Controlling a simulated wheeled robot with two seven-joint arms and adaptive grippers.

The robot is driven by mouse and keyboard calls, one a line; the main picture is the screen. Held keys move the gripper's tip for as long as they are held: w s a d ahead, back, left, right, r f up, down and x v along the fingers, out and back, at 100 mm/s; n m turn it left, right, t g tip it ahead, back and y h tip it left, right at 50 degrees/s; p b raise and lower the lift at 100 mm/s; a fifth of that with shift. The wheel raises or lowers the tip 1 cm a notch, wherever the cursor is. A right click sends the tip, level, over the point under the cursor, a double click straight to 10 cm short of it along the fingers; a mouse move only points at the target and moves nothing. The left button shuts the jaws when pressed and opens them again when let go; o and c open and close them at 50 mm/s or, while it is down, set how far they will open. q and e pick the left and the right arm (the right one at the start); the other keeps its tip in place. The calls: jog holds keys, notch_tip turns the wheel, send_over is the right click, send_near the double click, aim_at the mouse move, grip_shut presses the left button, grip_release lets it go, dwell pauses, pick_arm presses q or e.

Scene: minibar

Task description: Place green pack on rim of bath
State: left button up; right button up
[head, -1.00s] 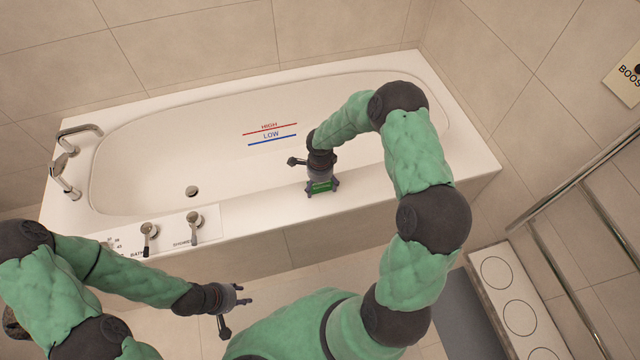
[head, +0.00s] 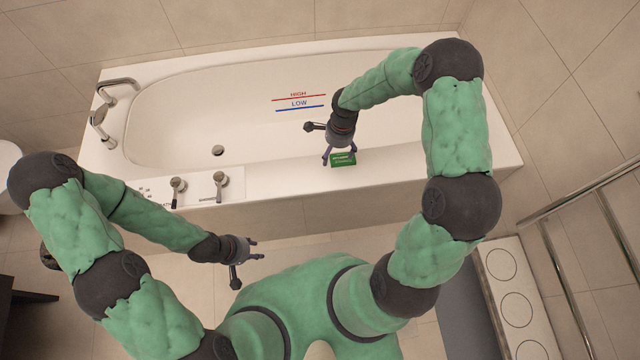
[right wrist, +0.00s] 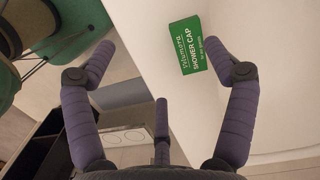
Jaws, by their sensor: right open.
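The green pack (head: 343,160) lies on the near white rim of the bath (head: 290,172), right of the taps. In the right wrist view the pack (right wrist: 191,46) shows its "SHOWER CAP" label and rests on the white surface. My right gripper (head: 339,152) is open just behind and above the pack. In the right wrist view its purple fingers (right wrist: 160,48) are spread apart, with the pack beyond the right fingertip and not gripped. My left gripper (head: 256,250) hangs empty in front of the bath, its fingers apart.
Bath controls (head: 199,188) sit on the rim at the left, with a mixer tap (head: 104,112) at the far left corner. A metal rail (head: 585,185) and a panel with circles (head: 515,300) stand at the right. The rim right of the pack is clear.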

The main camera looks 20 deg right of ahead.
jog(key=s+a+f+n+y, duration=0.1)
jog(key=s+a+f+n, duration=0.3)
jog(key=s+a+n, duration=0.3)
jog(key=s+a+f+n+y, duration=0.2)
jog(key=s+a+f+n, duration=0.3)
jog(key=s+a+n, duration=0.3)
jog(key=s, duration=0.3)
jog(key=shift+s+n, duration=0.2)
jog(key=shift+n, duration=0.2)
jog(key=shift+f, duration=0.1)
